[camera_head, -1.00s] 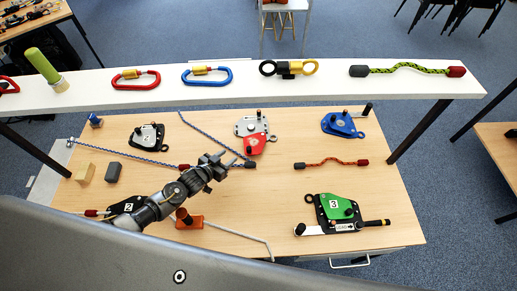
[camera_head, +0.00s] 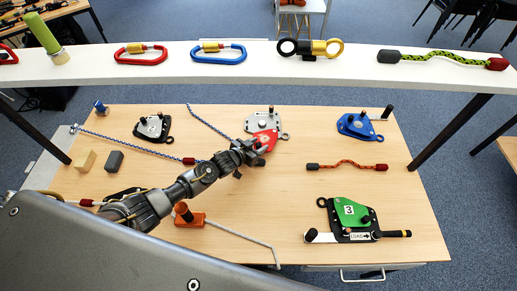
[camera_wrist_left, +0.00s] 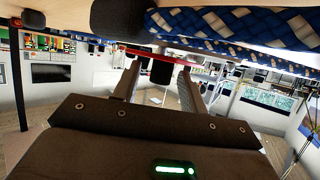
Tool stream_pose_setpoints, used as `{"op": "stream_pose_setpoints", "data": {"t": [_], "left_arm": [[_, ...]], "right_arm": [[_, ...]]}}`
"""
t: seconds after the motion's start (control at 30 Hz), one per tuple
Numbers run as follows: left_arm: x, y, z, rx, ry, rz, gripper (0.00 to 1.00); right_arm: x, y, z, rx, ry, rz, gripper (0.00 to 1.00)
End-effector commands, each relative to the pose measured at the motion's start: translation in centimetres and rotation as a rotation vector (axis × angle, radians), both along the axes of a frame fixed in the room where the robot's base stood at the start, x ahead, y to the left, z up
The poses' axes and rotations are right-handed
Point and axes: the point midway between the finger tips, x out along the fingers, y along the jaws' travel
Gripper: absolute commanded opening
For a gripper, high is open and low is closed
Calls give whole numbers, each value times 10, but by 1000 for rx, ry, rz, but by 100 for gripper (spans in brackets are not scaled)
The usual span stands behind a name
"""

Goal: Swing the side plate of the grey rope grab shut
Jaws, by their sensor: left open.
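The grey rope grab (camera_head: 257,121) lies at the back middle of the table in the head view. Its red side plate (camera_head: 264,137) is swung out toward the near side, leaving much of the grey body uncovered. My left gripper (camera_head: 254,149) is open at the near edge of the red plate and hides part of it. In the left wrist view, the red plate (camera_wrist_left: 150,53) shows edge-on beyond the open fingers. A dark knob (camera_wrist_left: 161,72) appears between the fingertips; I cannot tell whether they touch it. My right gripper is not in view.
A blue-white rope (camera_head: 130,146) ends near my left arm; blue-white rope (camera_wrist_left: 235,22) fills the wrist view's top. A blue grab (camera_head: 357,127), a red-black rope (camera_head: 345,166) and a green-plated grab (camera_head: 350,211) lie to the right. A white shelf (camera_head: 200,70) spans the back.

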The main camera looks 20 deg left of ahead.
Motion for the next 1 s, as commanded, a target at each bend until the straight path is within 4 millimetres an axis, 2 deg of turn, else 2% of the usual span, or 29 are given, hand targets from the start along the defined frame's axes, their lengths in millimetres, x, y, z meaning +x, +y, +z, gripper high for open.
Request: {"op": "stream_pose_setpoints", "data": {"t": [0.1,0.4,0.73,0.93,1.0], "left_arm": [[5,-3,-3,0,-1,0,43],[6,-3,-2,0,-1,0,43],[6,-3,-2,0,-1,0,0],[6,-1,-2,0,-1,0,0],[5,9,-3,4,-2,-8,0]], "right_arm": [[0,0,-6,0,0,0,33],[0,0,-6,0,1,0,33],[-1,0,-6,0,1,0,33],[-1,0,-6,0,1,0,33],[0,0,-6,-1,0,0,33]]}}
